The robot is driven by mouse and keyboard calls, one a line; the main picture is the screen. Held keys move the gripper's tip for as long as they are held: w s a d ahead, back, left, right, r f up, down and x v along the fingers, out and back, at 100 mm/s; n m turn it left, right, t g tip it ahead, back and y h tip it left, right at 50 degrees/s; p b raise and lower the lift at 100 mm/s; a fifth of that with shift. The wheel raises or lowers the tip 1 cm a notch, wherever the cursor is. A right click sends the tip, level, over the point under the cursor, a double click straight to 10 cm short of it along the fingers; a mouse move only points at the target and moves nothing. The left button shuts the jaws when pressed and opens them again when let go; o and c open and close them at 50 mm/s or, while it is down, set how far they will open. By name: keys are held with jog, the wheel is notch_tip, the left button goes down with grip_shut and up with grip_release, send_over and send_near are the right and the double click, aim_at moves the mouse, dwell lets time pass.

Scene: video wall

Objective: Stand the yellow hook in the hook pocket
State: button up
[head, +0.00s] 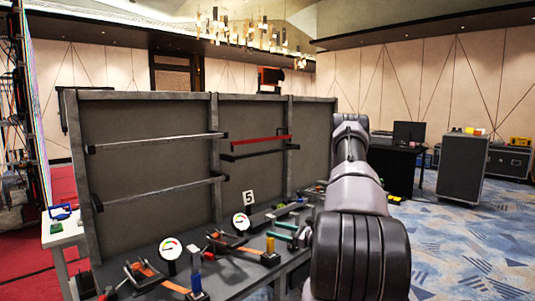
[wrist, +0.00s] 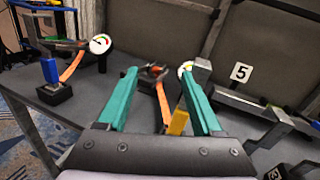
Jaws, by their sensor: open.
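A yellow upright block (head: 270,243), which I take for the yellow hook, stands at the end of an orange strap on the dark bench (head: 225,281). In the wrist view the yellow block (wrist: 179,122) shows between my fingers, closer to the right one. The orange strap (wrist: 162,101) runs from it to a dark ratchet. My gripper (wrist: 158,74) is open with two teal fingers and nothing between them is clearly touched. In the head view my gripper (head: 272,230) is just beside the yellow block. The hook pocket cannot be told for sure; the block's foot is hidden in the wrist view.
A similar strap with a blue block (wrist: 49,70) on a black base lies to the left. Round gauges (head: 169,248), a number 5 card (head: 249,198) and a metal rail (wrist: 240,105) stand near. A grey panel (head: 150,150) with bars rises behind the bench.

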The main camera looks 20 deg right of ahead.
jog(key=s+a+r+n+g, duration=0.35)
jog(key=a+r+n, duration=0.2)
jog(key=r, duration=0.25)
jog(key=s+a+r+n+g+y, duration=0.1)
jog(key=s+a+r+n+g, duration=0.25)
jog(key=a+r+g, duration=0.35)
jog(key=s+a+r+n+g, duration=0.25)
jog(key=a+r+n, duration=0.25)
jog(key=r, duration=0.4)
jog(key=s+r+n+t+h, duration=0.5)
jog(key=s+r+n+h, duration=0.3)
jog(key=s+r, duration=0.6)
jog(key=s+h, duration=0.1)
jog(key=s, duration=0.3)
jog(key=shift+s+d+n+t+h, duration=0.2)
jog(key=shift+d+n+t+h, duration=0.05)
jog(key=shift+n+t+h, duration=0.15)
